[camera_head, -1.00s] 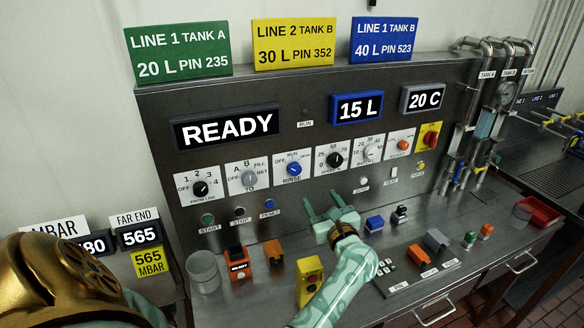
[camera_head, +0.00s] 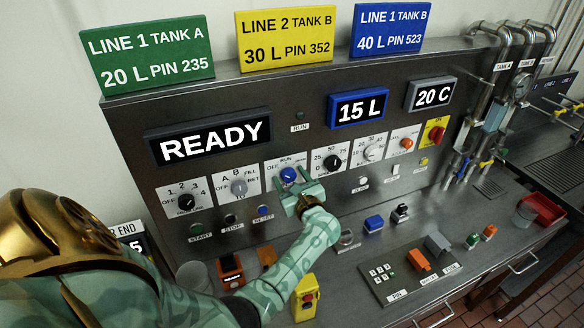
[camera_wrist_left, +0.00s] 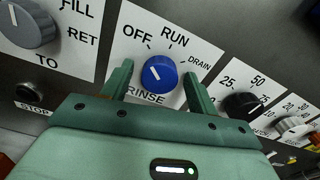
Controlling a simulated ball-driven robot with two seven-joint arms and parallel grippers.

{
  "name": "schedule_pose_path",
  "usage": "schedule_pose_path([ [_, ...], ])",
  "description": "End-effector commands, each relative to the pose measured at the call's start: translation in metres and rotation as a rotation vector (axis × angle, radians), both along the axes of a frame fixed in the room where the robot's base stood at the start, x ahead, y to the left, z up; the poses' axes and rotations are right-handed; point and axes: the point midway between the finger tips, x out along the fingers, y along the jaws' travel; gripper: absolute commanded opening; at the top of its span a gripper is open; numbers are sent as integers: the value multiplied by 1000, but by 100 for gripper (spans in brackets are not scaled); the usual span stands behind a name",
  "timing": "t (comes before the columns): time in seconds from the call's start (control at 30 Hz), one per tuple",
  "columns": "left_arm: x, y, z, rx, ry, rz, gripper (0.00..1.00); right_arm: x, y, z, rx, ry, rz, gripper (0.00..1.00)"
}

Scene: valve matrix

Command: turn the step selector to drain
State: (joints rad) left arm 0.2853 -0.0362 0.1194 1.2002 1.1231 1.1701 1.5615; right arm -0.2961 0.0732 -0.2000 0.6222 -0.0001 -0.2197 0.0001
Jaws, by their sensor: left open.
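The step selector is a blue round knob (camera_head: 288,174) on a white plate with OFF, RUN, DRAIN and RINSE around it. In the left wrist view the knob (camera_wrist_left: 159,74) sits in the middle, with RUN and DRAIN at its upper right and RINSE below. I cannot tell surely which label its mark points to. My left gripper (camera_head: 299,190) is open just in front of and below the knob. In the wrist view its fingers stand at the left and right of the knob, with gaps visible. My right gripper is not in view.
A grey knob (camera_head: 239,187) on a white plate is left of the selector, and a black knob (camera_head: 332,162) is right. Start, stop and reset buttons (camera_head: 264,211) sit below. A READY display (camera_head: 215,139) is above. Boxes and a keypad stand on the bench.

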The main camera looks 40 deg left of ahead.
Motion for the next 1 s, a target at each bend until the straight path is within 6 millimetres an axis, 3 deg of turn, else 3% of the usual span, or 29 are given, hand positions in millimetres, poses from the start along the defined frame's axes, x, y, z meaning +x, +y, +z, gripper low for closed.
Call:
schedule_pose_path([
  [0.27, -1, 1, -1, 0, 1, 0, 59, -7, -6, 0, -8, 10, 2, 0],
  [0.43, -1, 1, -1, 0, 0, 0, 17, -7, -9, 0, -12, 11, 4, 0],
  [0.47, -1, 1, -1, 0, 0, 0, 14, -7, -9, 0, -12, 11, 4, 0],
  [1.0, 0, 1, 0, 63, 122, 0, 14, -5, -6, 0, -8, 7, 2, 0],
])
